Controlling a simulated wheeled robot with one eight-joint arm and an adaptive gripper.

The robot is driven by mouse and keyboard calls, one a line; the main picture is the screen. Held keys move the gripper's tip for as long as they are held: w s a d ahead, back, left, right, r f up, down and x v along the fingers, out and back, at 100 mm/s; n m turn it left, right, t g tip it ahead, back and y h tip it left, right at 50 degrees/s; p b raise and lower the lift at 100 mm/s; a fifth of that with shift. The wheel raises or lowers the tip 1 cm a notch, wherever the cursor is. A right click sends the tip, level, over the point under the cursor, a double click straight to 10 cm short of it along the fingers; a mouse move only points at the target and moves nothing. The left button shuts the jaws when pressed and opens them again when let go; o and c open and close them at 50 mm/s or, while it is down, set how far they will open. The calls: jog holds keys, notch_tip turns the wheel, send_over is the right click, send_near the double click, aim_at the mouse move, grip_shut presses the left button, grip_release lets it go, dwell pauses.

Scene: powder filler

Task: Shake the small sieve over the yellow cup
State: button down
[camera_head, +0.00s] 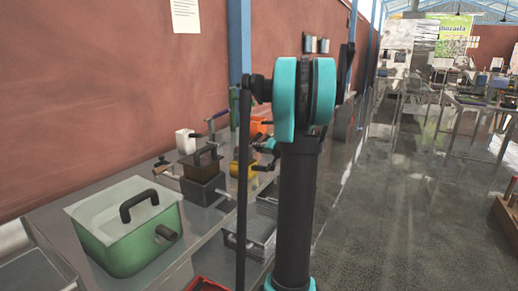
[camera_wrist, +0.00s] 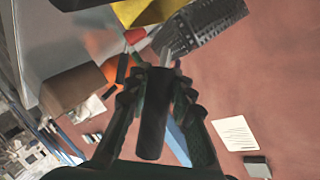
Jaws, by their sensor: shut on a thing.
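My gripper (camera_wrist: 160,75) is shut on the dark handle (camera_wrist: 153,115) of the small sieve in the wrist view. The handle runs forward between the fingers to a thin metal rod. The grey, grid-patterned sieve head (camera_wrist: 200,27) is at the top, partly cut off by the frame edge. The yellow cup (camera_wrist: 143,11) is next to it at the top edge, also cut off. The pictures do not settle whether the sieve is directly over the cup.
A green lidded box (camera_head: 125,240) stands on the bench at front left. A dark box with a handle (camera_head: 203,178) and a white container (camera_head: 186,141) are behind it. An orange thing (camera_head: 258,127) is farther back. The red wall (camera_head: 110,90) runs close along the bench.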

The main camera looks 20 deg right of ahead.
jog(key=shift+d, duration=1.1)
jog(key=shift+a, duration=1.1)
jog(key=shift+r, duration=0.1)
